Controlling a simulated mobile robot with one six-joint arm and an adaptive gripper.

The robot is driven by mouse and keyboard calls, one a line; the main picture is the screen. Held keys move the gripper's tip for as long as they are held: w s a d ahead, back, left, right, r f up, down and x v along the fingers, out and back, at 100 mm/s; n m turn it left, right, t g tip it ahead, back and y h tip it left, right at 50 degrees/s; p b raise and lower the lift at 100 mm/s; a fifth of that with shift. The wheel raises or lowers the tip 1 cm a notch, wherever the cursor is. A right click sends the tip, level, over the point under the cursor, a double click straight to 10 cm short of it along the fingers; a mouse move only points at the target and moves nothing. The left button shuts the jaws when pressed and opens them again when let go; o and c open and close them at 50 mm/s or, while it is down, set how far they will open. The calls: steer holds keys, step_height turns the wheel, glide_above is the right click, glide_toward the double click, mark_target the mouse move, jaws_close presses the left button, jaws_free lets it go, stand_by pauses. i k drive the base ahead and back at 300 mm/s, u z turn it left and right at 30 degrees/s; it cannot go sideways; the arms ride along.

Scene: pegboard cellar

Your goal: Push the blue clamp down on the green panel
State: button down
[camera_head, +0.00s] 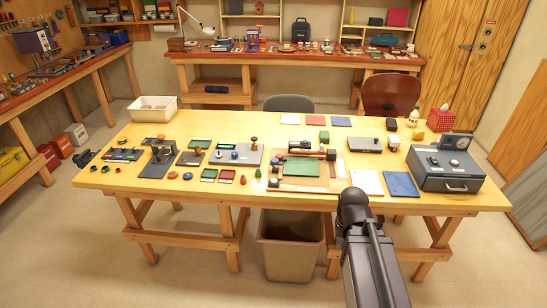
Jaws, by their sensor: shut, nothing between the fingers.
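A green panel (301,169) lies flat on a tan board on the workbench, right of the middle. Dark bars with brown ends and small knobs stand along the board's edges. My gripper does not show.
The wooden workbench (225,128) holds several small devices and coloured plates left of the board. A blue plate (401,184) and a grey drawer box (447,172) lie to the right. A bin (290,246) stands under the front edge.

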mark_target(275, 162)
steer(key=z, duration=0.05)
steer(key=i, duration=1)
steer(key=u, duration=0.05)
